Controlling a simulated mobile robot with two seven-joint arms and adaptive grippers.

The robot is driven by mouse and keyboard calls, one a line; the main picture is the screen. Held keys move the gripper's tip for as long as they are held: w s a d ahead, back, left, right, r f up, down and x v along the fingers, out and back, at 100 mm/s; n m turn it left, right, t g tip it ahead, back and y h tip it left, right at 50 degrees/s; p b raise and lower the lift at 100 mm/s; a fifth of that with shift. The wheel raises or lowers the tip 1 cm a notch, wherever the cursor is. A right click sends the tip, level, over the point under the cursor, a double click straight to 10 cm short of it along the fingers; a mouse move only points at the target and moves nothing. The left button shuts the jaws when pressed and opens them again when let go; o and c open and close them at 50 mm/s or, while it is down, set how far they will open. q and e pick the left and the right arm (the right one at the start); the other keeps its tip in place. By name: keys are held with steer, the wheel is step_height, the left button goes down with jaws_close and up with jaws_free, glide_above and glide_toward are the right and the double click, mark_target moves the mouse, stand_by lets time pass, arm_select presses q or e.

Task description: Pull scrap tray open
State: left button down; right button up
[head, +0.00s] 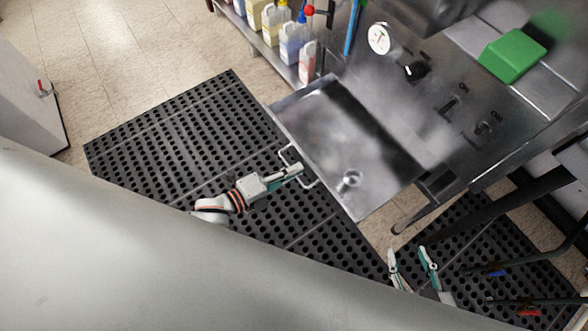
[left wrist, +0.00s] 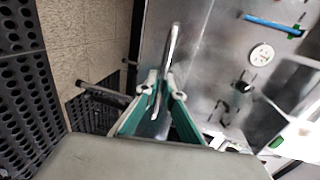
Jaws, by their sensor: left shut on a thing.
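The scrap tray (head: 335,130) is a shallow, shiny metal tray standing out from the front of the steel machine in the head view. Its inside looks bare apart from a small round metal fitting (head: 348,180) near the front. A bar handle (head: 284,153) sits on its front edge. My left gripper (head: 297,169) is shut on this handle. In the left wrist view the fingers (left wrist: 160,82) close around a metal bar (left wrist: 173,45). My right gripper (head: 412,252) is open and empty, to the right of the tray, with its fingers apart.
Black perforated mats (head: 180,140) cover the floor before the tray. The machine carries a dial (head: 380,39), a black knob (head: 415,70) and a green block (head: 512,54). Dark bars (head: 480,208) run at the right.

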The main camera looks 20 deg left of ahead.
arm_select(q)
steer(key=c, duration=2.2)
jaws_free()
steer(key=v, duration=0.7)
steer(key=shift+s+a, duration=0.15)
steer(key=shift+s, duration=0.1)
